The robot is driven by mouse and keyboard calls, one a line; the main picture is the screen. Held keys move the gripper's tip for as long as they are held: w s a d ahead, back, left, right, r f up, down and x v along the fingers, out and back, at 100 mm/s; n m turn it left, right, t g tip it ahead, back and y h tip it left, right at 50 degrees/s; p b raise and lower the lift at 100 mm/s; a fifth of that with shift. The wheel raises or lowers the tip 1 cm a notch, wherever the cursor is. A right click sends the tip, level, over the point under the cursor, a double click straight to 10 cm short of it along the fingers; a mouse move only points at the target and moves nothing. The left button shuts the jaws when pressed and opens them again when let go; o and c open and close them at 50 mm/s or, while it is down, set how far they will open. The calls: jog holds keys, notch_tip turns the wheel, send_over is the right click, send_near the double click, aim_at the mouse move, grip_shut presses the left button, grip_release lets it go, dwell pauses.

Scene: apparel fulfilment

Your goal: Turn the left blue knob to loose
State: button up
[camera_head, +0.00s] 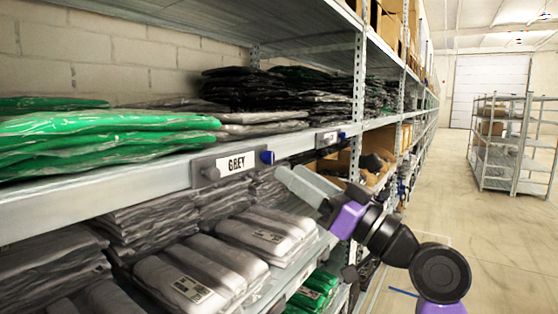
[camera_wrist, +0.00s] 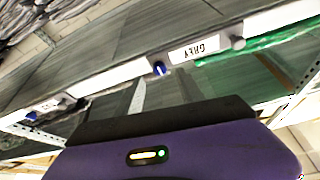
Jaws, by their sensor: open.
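The left blue knob (camera_head: 267,157) sits at the right end of the GREY label holder (camera_head: 236,163) on the shelf's front edge. It also shows in the wrist view (camera_wrist: 160,68), where the label appears upside down. A grey knob (camera_head: 210,173) is at the holder's other end. A second blue knob (camera_head: 342,135) is on a smaller label holder (camera_head: 327,139) farther along the edge. My gripper (camera_head: 287,171) is open and empty, its pale fingers just right of and slightly below the left blue knob, seemingly apart from it. The knob's exact setting is too small to tell.
Green bagged garments (camera_head: 100,135) and dark bagged garments (camera_head: 260,92) lie on the shelf above the edge. Grey bagged garments (camera_head: 185,280) fill the shelf below. A metal upright (camera_head: 359,85) stands beyond the gripper.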

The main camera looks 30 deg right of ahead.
aim_at(272, 159)
jog(key=shift+p+x, duration=0.5)
jog(key=shift+x, duration=1.9)
grip_shut()
